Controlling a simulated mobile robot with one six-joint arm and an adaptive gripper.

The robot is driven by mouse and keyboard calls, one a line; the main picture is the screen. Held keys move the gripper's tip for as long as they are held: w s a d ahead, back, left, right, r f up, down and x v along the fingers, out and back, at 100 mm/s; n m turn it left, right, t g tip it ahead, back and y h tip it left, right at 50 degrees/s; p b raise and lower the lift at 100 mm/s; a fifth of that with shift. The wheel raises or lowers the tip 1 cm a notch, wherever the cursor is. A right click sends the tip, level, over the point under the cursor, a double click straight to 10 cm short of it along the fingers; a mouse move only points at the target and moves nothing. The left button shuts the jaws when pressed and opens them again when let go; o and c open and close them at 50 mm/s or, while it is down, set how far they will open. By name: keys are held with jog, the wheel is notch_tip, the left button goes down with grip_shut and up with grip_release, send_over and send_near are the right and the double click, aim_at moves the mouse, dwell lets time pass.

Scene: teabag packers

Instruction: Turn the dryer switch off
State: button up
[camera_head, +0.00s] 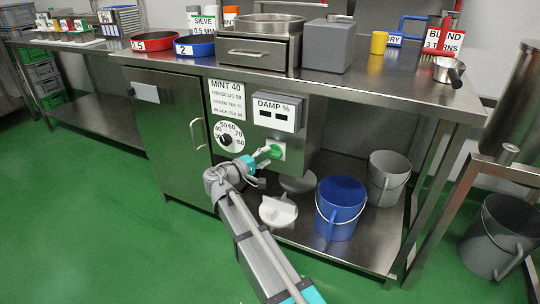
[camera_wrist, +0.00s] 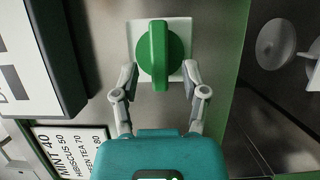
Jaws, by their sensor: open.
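The dryer switch is a green rotary knob (camera_wrist: 160,55) on a white square plate (camera_wrist: 178,28), fixed to the steel dryer front. In the wrist view its grip bar runs up and down the picture. In the head view the green switch (camera_head: 274,151) shows below the DAMP % display (camera_head: 277,112). My gripper (camera_wrist: 160,76) is open, with one finger on each side of the knob's lower part. I cannot tell whether the fingers touch it. In the head view my gripper (camera_head: 266,153) reaches the switch from the front left.
A round temperature dial (camera_head: 226,138) and a MINT 40 label (camera_head: 227,99) are left of the switch. A door handle (camera_head: 198,133) sticks out farther left. A blue bucket (camera_head: 340,207) and a grey bucket (camera_head: 387,178) stand on the lower shelf at right. The green floor in front is clear.

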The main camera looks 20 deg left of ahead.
jog(key=v, duration=0.9)
jog(key=shift+s, duration=0.4)
jog(key=shift+a, duration=0.1)
jog(key=w+d+f+m+g+p, duration=0.2)
jog(key=d+g, duration=0.1)
jog(key=d, duration=0.7)
jog(key=w+d+f+m+g+p, duration=0.2)
jog(key=d+g, duration=0.2)
jog(key=d, duration=0.6)
jog(key=w+d+f+m+g+p, duration=0.1)
jog(key=d+f+m+g+p, duration=0.15)
jog(key=d, duration=0.85)
jog(key=s+d+m+g+y+p, duration=0.35)
jog(key=s+d, duration=0.25)
jog(key=d, duration=0.4)
jog(key=s+d+m+g+y+p, duration=0.3)
jog(key=s+d+y, duration=0.2)
jog(key=d, duration=0.5)
notch_tip(320, 180, up, 38)
jog(key=p, duration=3.7)
jog(key=shift+r+p, duration=0.25)
jog(key=shift+p, duration=0.1)
